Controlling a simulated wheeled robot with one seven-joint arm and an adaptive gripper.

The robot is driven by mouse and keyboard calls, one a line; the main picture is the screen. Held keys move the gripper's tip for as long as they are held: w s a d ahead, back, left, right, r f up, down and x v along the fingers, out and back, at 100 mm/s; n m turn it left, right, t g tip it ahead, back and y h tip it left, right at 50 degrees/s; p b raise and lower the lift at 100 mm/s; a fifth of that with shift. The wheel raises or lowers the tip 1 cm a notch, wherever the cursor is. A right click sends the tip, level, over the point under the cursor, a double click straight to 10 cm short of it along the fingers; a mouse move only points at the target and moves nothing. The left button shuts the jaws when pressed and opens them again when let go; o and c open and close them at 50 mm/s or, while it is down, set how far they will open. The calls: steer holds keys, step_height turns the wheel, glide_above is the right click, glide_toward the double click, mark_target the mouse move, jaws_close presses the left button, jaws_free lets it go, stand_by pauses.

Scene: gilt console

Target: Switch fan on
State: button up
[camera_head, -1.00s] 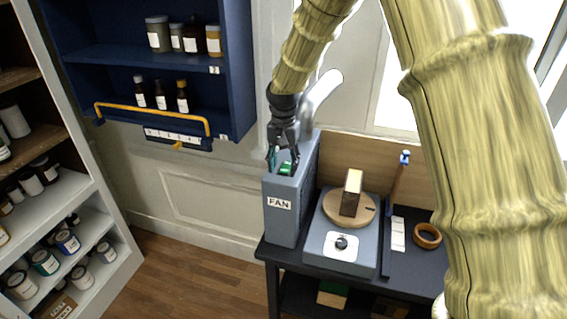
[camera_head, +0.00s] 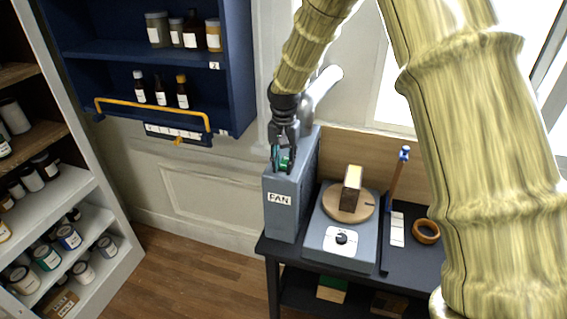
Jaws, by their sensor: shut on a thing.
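The fan unit (camera_head: 285,214) is a tall grey-blue box with a white FAN label (camera_head: 279,199) on its front, at the left end of the dark table. A green switch (camera_head: 285,161) sits on its top. My gripper (camera_head: 283,163) points down at the top of the box, with its fingers on either side of the green switch and closed on it. The fingers partly hide the switch, so I cannot tell its position. A silver curved pipe (camera_head: 322,85) rises behind the box.
A grey device with a round wooden disc (camera_head: 349,203) and a block stands right of the fan box. A brown ring (camera_head: 426,231) lies farther right. A blue wall shelf (camera_head: 236,75) with bottles and a yellow rail (camera_head: 150,111) is at left.

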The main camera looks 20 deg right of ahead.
steer(key=shift+w+d+r+g+y, duration=0.2)
steer(key=shift+g+y, duration=0.4)
steer(key=shift+g, duration=0.3)
steer(key=shift+w+d+r+g+y, duration=0.15)
steer(key=shift+g+y, duration=0.45)
steer(key=shift+g, duration=0.3)
steer(key=shift+a, duration=0.1)
steer(key=o, duration=1)
steer(key=shift+w+r, duration=0.1)
steer(key=shift+r, duration=0.05)
steer(key=v, duration=1.1)
steer(key=shift+r, duration=0.35)
